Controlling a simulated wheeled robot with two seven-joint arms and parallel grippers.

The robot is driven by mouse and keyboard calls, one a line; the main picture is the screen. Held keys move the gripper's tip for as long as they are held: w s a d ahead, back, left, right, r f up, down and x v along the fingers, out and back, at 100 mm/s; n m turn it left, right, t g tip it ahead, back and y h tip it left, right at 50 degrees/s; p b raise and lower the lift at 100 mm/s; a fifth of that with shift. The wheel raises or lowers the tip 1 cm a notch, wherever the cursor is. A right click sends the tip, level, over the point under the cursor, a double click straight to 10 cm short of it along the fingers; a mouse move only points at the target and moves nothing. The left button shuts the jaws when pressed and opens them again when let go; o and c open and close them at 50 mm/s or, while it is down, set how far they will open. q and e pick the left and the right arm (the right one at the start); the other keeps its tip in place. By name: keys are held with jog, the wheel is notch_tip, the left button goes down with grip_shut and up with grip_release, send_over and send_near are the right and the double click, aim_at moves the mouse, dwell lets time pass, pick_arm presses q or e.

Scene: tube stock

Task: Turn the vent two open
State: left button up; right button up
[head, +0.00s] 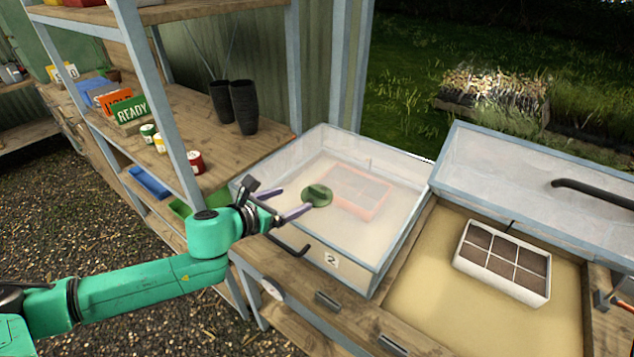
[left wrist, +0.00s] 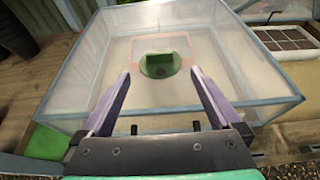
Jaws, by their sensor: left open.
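The vent two is a round dark green knob with a raised grip bar (head: 318,195), set on the clear lid of the cold frame (head: 345,250) labelled 2. In the left wrist view the vent (left wrist: 160,64) lies ahead, between and beyond the fingertips. My left gripper (head: 296,202) is open and empty, with its fingers pointing at the vent from the near left. I cannot tell whether the fingertips touch the lid. My right gripper is not in view.
Under the lid an orange-rimmed tray (head: 362,190) shows blurred. A black handle (head: 288,245) is on the box's front. At right an open frame holds a white seed tray (head: 503,262). At left, shelves (head: 205,165) hold black pots (head: 243,105), tins and a READY sign (head: 130,110).

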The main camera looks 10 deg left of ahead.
aim_at(316, 189)
pick_arm(q)
jog(key=p+x, duration=0.1)
jog(key=x, duration=1.1)
jog(key=shift+w+p, duration=0.1)
jog(key=shift+p, duration=0.3)
jog(key=shift+w+d+f, duration=0.1)
jog(key=shift+w+f, duration=0.1)
jog(key=shift+w, duration=0.05)
jog(key=c, duration=1.4)
jog(key=shift+o, duration=0.2)
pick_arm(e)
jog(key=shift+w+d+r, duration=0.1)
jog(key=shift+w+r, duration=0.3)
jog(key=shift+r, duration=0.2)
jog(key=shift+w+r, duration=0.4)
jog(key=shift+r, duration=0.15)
